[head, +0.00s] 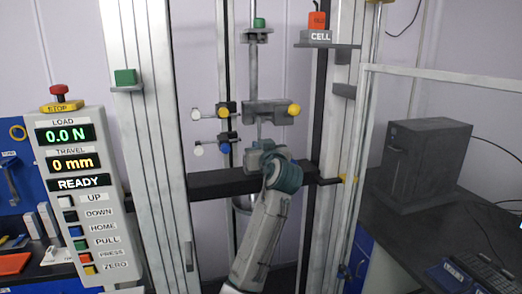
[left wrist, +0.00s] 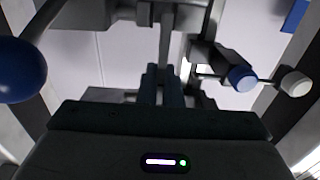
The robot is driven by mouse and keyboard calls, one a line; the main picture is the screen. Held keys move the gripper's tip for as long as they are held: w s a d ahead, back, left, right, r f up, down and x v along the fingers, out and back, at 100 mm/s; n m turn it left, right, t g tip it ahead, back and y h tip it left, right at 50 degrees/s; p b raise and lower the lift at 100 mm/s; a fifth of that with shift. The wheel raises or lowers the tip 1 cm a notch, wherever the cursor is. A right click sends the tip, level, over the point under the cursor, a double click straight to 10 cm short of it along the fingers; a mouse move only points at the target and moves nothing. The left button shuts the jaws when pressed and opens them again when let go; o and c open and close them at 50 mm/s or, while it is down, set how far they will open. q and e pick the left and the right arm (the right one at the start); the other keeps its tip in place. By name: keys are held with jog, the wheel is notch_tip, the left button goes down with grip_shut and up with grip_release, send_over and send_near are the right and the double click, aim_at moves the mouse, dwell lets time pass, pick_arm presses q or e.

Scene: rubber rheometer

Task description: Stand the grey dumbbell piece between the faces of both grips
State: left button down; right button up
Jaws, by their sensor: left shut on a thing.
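The grey dumbbell piece shows as a narrow upright strip in the left wrist view (left wrist: 166,42), rising from my left gripper (left wrist: 160,75). The gripper is shut on it. Its top reaches the upper grip (left wrist: 150,13); whether it lies between the faces there I cannot tell. In the head view the left gripper (head: 258,152) is at the middle of the test frame, below the upper grip (head: 268,113) with its yellow knob (head: 294,110). The lower grip is mostly hidden by my gripper and arm. My right gripper is not in view.
Levers with white (head: 197,149) and blue (head: 223,139) knobs stick out left of the grips. A dark crossbeam (head: 215,185) runs behind my arm. Metal columns stand on both sides. The control panel (head: 75,160) reads 0.0 N, 0 mm and READY.

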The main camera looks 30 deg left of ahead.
pick_arm(q)
jog(key=shift+x, duration=1.05)
jog(key=shift+b+x, duration=0.35)
jog(key=shift+x, duration=0.75)
jog(key=shift+f+b, duration=0.25)
jog(key=shift+b, duration=0.05)
jog(key=c, duration=1.5)
grip_release()
jog(key=shift+d, duration=0.1)
